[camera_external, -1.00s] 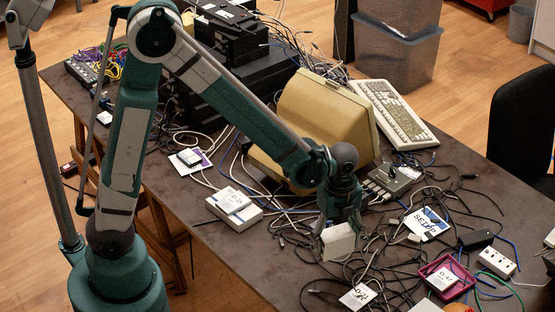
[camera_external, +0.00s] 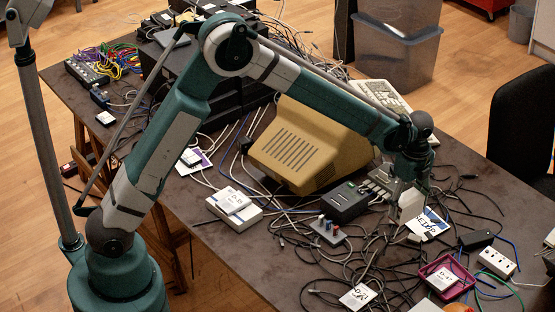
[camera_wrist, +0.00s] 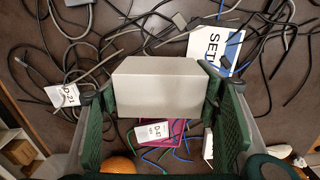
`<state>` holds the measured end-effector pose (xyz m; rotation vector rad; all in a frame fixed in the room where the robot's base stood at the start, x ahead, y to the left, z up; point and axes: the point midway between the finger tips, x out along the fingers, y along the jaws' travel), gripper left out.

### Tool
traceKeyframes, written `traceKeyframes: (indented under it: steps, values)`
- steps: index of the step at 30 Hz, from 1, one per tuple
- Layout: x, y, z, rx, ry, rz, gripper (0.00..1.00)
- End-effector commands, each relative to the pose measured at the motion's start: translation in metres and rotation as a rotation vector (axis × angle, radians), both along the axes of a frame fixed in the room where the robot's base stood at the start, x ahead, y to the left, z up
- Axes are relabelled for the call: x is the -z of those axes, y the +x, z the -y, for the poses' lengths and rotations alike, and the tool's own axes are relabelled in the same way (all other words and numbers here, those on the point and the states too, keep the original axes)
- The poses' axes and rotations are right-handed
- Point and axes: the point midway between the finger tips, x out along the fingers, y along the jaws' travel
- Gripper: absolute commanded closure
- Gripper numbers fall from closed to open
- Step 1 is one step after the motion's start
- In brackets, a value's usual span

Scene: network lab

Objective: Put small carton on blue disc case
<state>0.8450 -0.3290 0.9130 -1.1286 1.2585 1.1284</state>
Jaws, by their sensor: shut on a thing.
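The small carton, a plain pale grey-white box (camera_external: 411,205), is held between the fingers of my gripper (camera_external: 408,196). In the wrist view the carton (camera_wrist: 158,88) fills the space between the two dark green finger pads (camera_wrist: 156,100). The blue disc case (camera_external: 430,224), flat with a white face and blue parts, lies among cables on the table. In the external view the carton overlaps its upper left part. The carton appears above the table.
Black and grey cables cover the table around the case. A magenta tray (camera_external: 464,290) with a tagged item is nearer the front. A dark box (camera_external: 345,201) and a beige monitor (camera_external: 310,150) stand to the left. A black adapter (camera_external: 476,239) is right of the case.

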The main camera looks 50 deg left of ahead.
Motion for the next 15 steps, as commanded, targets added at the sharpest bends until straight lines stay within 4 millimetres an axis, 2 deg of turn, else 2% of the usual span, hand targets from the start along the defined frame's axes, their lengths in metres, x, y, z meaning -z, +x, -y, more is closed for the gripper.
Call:
traceKeyframes:
  steps: [1, 6, 12, 15]
  values:
    - [0.0, 0.014, 0.001, -0.01, 0.0, 0.0, 0.54]
    - [0.001, 0.055, 0.002, -0.046, 0.0, 0.0, 0.54]
    - [0.002, 0.095, 0.002, -0.081, 0.0, 0.0, 0.54]
    - [0.003, 0.109, 0.001, -0.094, 0.0, 0.0, 0.54]
